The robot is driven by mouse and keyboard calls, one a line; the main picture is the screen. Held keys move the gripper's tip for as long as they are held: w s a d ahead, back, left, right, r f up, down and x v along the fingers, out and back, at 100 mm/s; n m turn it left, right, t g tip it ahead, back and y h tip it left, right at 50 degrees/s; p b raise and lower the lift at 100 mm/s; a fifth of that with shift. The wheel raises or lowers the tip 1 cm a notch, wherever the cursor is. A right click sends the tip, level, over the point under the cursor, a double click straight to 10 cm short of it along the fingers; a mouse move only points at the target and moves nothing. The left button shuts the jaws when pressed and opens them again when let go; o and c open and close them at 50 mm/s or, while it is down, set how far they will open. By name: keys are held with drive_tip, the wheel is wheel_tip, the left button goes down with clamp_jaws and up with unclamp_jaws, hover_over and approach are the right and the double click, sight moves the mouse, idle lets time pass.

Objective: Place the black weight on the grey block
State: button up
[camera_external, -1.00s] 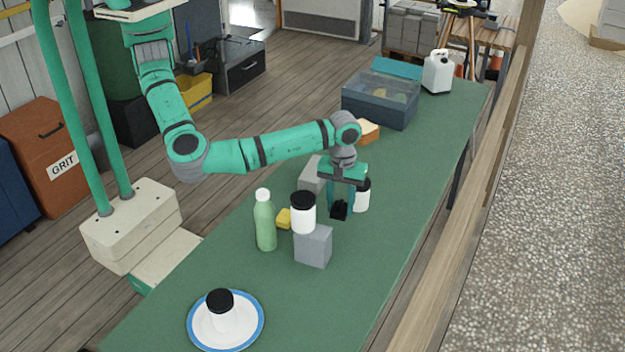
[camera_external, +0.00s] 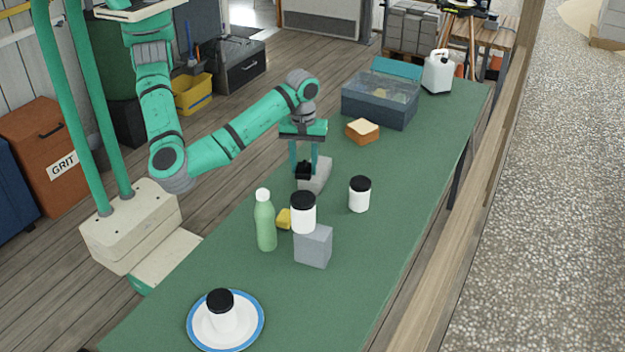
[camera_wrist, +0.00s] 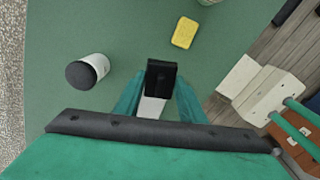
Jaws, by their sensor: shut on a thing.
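The black weight (camera_external: 303,170) is held between the fingers of my gripper (camera_external: 303,164). In the wrist view the black weight (camera_wrist: 161,76) sits between the green fingertips. A grey block (camera_external: 321,176) lies on the green table just beside and below the weight in the external view, partly hidden by my gripper. In the wrist view a pale grey face of this block (camera_wrist: 151,110) shows between the fingers, under the weight. I cannot tell whether the weight touches it.
Another black-lidded jar (camera_external: 359,196) stands to the right. A green bottle (camera_external: 265,222) and yellow sponge (camera_external: 284,218) are nearer the camera. A bread-shaped item (camera_external: 362,131) and clear bin (camera_external: 380,105) lie farther back. A plate (camera_external: 256,330) holds another jar. The table's right side is clear.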

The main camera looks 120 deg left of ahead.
drive_tip(key=s+a+r+n, duration=0.2)
drive_tip(key=s+a+n, duration=0.3)
drive_tip(key=s+n, duration=0.25)
drive_tip(key=s+a+r+n, duration=0.35)
drive_tip(key=s+n, duration=0.25)
drive_tip(key=s, duration=0.3)
drive_tip(key=w+a+f, duration=0.1)
drive_tip(key=w+f, duration=0.2)
drive_tip(key=w, duration=0.1)
drive_tip(key=w+a+f, duration=0.2)
drive_tip(key=w+f, duration=0.1)
drive_tip(key=w, duration=0.1)
drive_tip(key=w+a+f, duration=0.2)
drive_tip(key=w+f, duration=0.1)
drive_tip(key=w, duration=0.1)
drive_tip(key=shift+f, duration=0.2)
drive_tip(key=shift+w+a+f, duration=0.1)
drive_tip(key=shift+w+f, duration=0.1)
drive_tip(key=shift+f, duration=0.2)
drive_tip(key=shift+w+f, duration=0.1)
drive_tip(key=shift+f, duration=1.55)
drive_tip(key=o, duration=1.4)
drive_tip(key=shift+f, duration=0.15)
